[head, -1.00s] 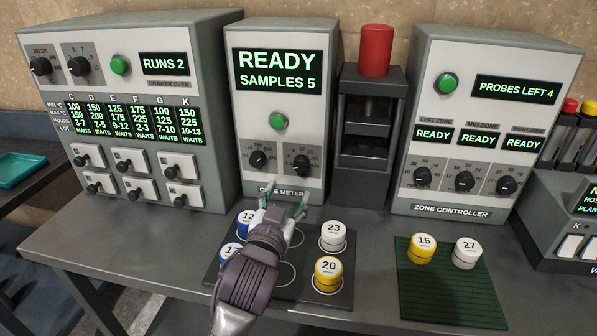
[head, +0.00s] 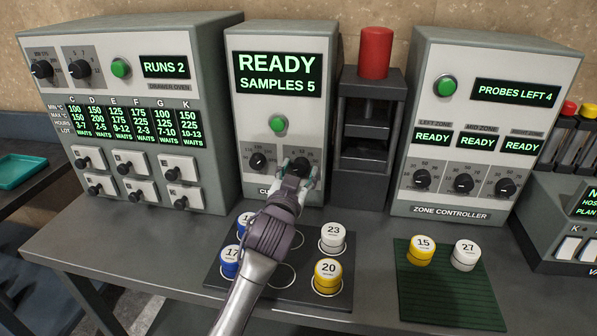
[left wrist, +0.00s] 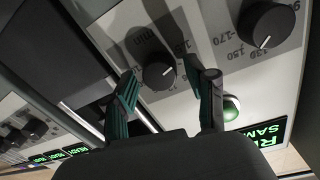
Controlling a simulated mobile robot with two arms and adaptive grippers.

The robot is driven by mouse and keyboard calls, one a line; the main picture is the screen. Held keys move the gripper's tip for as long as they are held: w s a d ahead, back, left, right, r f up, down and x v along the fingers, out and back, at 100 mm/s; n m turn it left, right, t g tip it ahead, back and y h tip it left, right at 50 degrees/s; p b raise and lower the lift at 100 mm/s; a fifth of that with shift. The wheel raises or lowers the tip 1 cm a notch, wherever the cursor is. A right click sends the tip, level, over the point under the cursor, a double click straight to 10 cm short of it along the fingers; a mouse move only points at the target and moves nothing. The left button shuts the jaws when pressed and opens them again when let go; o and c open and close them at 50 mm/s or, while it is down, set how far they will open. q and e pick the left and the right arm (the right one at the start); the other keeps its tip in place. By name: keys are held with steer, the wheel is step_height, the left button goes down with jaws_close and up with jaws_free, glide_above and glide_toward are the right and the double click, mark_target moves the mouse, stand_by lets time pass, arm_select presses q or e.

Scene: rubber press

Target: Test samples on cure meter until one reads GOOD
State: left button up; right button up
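The cure meter (head: 250,118) stands at the back centre. Its screen (head: 279,73) reads READY, SAMPLES 5. A green button (head: 278,123) and a left dial (head: 258,160) show on its front. My left gripper (head: 299,172) is open at the right dial. In the left wrist view its fingers (left wrist: 165,95) are spread on either side of the right dial (left wrist: 158,75); contact cannot be told. On the dark tray (head: 340,298) are pucks 23 (head: 333,238), 20 (head: 327,276), 17 (head: 230,264) and a partly hidden blue one (head: 243,226). My right gripper is out of view.
Yellow puck 15 (head: 420,250) and white puck 27 (head: 465,255) are on the green mat (head: 450,300). A press with a red top (head: 375,50) stands between the meter and zone controller (head: 450,211). The drawer oven (head: 90,15) reads RUNS 2.

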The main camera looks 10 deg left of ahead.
arm_select(q)
steer(key=c, duration=0.9)
steer(key=shift+o, duration=0.2)
steer(key=m+p, duration=0.3)
steer(key=shift+r, duration=0.2)
steer(key=shift+m+p, duration=1)
steer(key=shift+m, duration=0.1)
steer(key=shift+f+m+p, duration=0.15)
steer(key=shift+m+p, duration=0.4)
steer(key=shift+m, duration=0.25)
steer(key=o, duration=1.1)
steer(key=shift+o, duration=0.2)
steer(key=s, duration=1.2)
steer(key=shift+a, duration=0.45)
